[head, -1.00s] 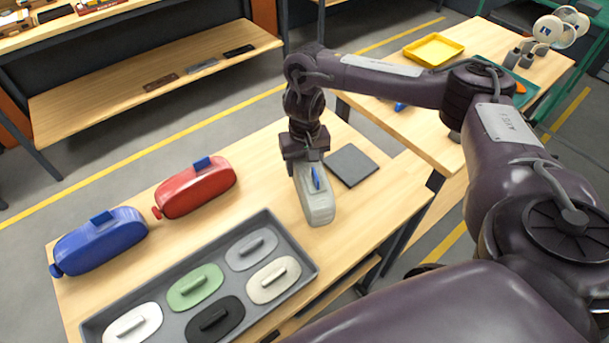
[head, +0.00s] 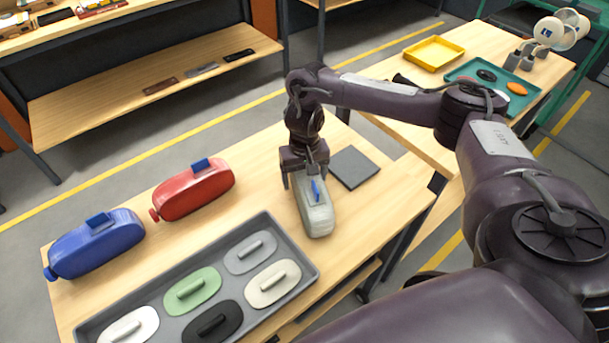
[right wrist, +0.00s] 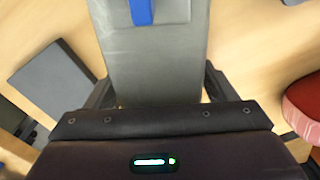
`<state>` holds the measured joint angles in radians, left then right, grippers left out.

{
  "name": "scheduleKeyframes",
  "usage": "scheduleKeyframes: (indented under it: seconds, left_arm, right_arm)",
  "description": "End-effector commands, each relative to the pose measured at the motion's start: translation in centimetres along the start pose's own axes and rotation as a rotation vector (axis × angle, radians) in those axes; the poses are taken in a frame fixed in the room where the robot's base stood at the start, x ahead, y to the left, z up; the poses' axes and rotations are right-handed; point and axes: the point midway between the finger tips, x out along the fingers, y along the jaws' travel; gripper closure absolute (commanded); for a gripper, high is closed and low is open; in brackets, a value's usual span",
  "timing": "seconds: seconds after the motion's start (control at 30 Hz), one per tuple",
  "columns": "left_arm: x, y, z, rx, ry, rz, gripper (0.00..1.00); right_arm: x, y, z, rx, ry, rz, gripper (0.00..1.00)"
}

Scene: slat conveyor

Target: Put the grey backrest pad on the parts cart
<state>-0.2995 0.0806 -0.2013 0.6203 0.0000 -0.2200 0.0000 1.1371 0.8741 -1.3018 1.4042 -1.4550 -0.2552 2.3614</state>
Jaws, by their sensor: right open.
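The grey backrest pad (head: 318,213), a long rounded block with a blue tab on top, rests on the wooden worktop right of the pad tray. My right gripper (head: 306,181) is open at the pad's far end, with a finger on each side. In the right wrist view the pad (right wrist: 155,60) runs between the open fingers, with gaps beside it. I cannot tell which surface is the parts cart. My left gripper is not in view.
A red pad (head: 193,190) and a blue pad (head: 97,244) lie to the left. A grey tray (head: 297,235) holds several small handled pads in front. A dark square plate (head: 354,167) lies close right of my gripper. Another table behind holds a yellow tray (head: 433,54) and a teal tray (head: 499,80).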

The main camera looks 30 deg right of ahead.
Motion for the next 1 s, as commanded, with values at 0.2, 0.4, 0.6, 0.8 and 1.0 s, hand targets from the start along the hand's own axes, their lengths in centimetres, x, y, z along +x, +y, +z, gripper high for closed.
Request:
scheduleKeyframes:
  seconds: [0.2,0.4,0.6,0.8,1.0]
  left_arm:
    - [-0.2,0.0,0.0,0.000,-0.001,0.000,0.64]
    - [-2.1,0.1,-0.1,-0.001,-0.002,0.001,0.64]
    - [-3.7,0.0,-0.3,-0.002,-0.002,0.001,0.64]
    - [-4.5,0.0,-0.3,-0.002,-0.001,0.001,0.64]
    - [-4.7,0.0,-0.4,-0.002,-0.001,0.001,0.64]
  right_arm:
    - [-0.8,0.0,-0.1,0.000,0.001,0.000,0.22]
    - [-4.7,0.0,-0.2,-0.002,0.007,0.000,0.22]
    - [-8.9,0.0,-0.1,-0.001,0.006,0.000,0.22]
    - [-11.5,0.0,-0.1,-0.001,0.003,0.000,0.22]
    - [-12.3,0.0,0.0,0.000,0.000,0.000,0.22]
